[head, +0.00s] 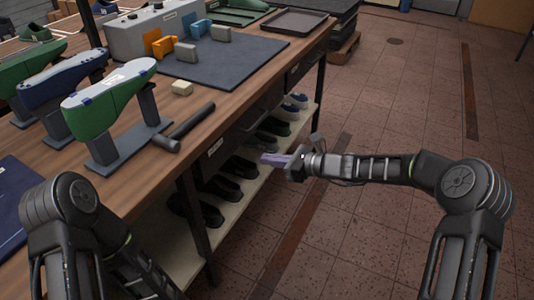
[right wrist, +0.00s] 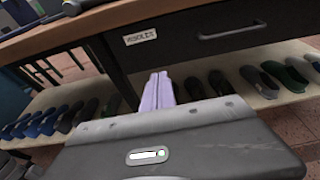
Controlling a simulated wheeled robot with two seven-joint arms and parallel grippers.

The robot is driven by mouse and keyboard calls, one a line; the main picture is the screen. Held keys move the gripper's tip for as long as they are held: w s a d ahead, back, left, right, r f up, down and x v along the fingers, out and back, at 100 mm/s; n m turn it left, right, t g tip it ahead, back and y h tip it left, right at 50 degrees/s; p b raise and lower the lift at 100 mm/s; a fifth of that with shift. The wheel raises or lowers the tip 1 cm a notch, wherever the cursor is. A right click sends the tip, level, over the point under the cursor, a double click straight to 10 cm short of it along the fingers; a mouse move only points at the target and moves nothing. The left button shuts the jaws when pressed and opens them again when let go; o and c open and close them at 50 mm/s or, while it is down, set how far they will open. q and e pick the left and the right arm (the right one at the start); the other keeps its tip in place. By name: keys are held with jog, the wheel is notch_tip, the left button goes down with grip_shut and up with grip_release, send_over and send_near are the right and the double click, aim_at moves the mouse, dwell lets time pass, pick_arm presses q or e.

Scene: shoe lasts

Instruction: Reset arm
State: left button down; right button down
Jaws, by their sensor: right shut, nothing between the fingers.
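My right gripper (head: 272,159) is shut and empty, held out over the floor beside the front edge of the workbench (head: 262,92). Its pale purple fingers also show together in the right wrist view (right wrist: 158,92), pointing at the bench front below a drawer (right wrist: 243,33). My left arm comes in at the lower left of the head view, but its gripper is out of view. A green shoe last (head: 108,98) sits on a grey stand (head: 128,148) on the bench, with a dark blue last (head: 65,80) and another green last behind it.
A hammer (head: 184,128) and a small pale block (head: 182,88) lie near the bench edge. A dark mat (head: 232,66) holds orange and grey pieces. Several shoes stand on the low shelf (head: 258,172). The tiled floor to the right is clear.

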jog(key=s+d+f+n+g+h+p, duration=0.35)
jog(key=s+f+n+h, duration=0.35)
jog(key=s+f+n, duration=0.95)
jog(key=s+a+f+n+g+p, duration=0.1)
jog(key=s+n+p, duration=0.1)
jog(key=s, duration=0.9)
jog(key=s+a+f+n+g+h+p, duration=0.1)
jog(key=s+n+g+p, duration=0.1)
jog(key=s, duration=1)
jog(key=shift+s+f+n+p, duration=0.3)
jog(key=shift+f+n+p, duration=0.15)
jog(key=shift+n, duration=0.6)
